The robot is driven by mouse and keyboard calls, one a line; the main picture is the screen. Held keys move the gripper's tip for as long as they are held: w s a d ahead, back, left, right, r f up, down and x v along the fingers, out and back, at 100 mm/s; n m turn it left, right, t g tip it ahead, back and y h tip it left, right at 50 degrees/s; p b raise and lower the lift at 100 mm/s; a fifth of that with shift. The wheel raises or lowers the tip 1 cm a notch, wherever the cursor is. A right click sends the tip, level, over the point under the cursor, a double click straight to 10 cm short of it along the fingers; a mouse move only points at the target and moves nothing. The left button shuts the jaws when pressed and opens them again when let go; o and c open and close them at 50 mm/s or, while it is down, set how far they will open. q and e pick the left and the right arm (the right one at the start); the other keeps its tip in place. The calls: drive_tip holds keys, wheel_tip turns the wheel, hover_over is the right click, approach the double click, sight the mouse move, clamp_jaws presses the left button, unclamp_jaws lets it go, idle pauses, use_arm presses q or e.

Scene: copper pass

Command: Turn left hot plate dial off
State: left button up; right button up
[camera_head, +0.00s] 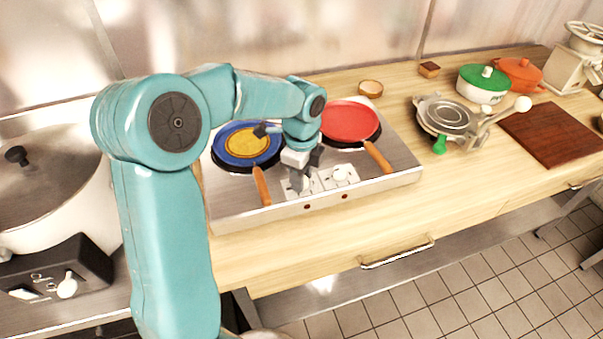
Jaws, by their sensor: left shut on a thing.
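The hot plate (235,208) is a silver two-burner unit on the wooden counter. My left gripper (300,180) points down at the left dial (296,188) on its front panel. Its fingers are shut on that dial and hide most of it, so the dial's setting cannot be read. The right dial (341,173) is a pale knob on a white plate, uncovered, just right of the gripper. My right gripper is not in view.
A blue pan (228,147) with yellow contents and a red pan (349,120) sit on the burners, their wooden handles flanking the dials. A large lidded pot (50,180) stands left. A waffle iron (446,115) and a cutting board (553,133) lie right.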

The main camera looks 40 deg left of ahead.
use_arm(q)
drive_tip(key=shift+w+r, duration=0.1)
drive_tip(key=shift+r, duration=0.05)
idle(0.3)
drive_tip(key=o, duration=1)
drive_tip(key=shift+o, duration=0.2)
wheel_tip(320, 180, up, 16)
drive_tip(key=shift+p, duration=0.3)
drive_tip(key=shift+s+d, duration=0.1)
drive_tip(key=shift+s, duration=0.1)
